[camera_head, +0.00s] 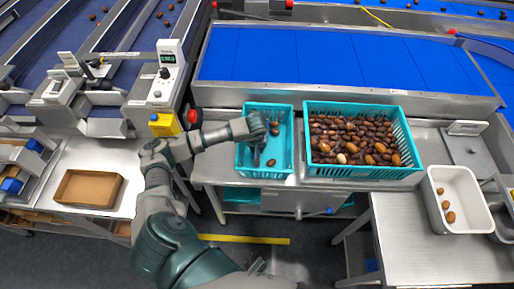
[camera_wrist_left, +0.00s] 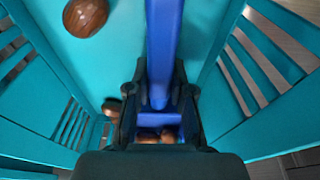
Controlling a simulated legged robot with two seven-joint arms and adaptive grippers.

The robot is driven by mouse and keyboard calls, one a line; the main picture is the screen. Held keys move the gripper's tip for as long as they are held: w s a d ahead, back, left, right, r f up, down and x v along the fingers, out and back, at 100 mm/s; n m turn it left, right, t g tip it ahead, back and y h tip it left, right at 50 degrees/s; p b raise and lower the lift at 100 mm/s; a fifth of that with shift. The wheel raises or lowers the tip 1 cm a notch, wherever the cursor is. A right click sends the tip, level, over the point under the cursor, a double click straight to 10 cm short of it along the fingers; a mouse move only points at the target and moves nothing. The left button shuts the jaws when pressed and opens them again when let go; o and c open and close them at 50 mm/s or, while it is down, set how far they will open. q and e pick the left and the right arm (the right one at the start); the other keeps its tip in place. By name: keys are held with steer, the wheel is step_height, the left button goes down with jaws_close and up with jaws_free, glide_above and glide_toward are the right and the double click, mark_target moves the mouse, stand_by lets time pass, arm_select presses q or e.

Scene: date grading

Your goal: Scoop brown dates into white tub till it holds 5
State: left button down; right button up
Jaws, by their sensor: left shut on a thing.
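My left gripper (camera_head: 262,141) reaches down into the small turquoise basket (camera_head: 243,161). In the left wrist view it is shut on a blue tool (camera_wrist_left: 163,50), seemingly the scoop, whose shape is largely hidden. A few brown dates lie in this basket, one near the gripper (camera_head: 271,163); the left wrist view shows one date (camera_wrist_left: 86,17) at the upper left and others partly hidden by the fingers. The large turquoise basket (camera_head: 413,155) beside it is full of brown dates (camera_head: 350,135) with some paler ones. The white tub (camera_head: 473,190) at the right holds three brownish dates (camera_head: 450,217).
A blue conveyor (camera_head: 330,55) runs behind the baskets. A brown tray (camera_head: 88,188) lies on the left table. A metal table (camera_head: 420,250) carries the white tub, with clear room in front. A digital scale display (camera_head: 168,60) stands at the upper left.

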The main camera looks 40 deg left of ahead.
arm_select(q)
steer(key=shift+s+d+r+t+y, duration=0.2)
steer(key=shift+s+t+y, duration=0.1)
steer(key=shift+t, duration=0.1)
steer(key=shift+f, duration=0.1)
steer(key=shift+r+p, duration=0.3)
steer(key=shift+r, duration=0.4)
steer(key=shift+t+y, duration=0.3)
steer(key=shift+t, duration=0.1)
steer(key=shift+s+d+r+p, duration=0.1)
steer(key=shift+r+p, duration=0.75)
steer(key=shift+r, duration=0.85)
steer(key=shift+s+r+p, duration=0.1)
steer(key=shift+r+p, duration=0.7)
steer(key=shift+r, duration=0.9)
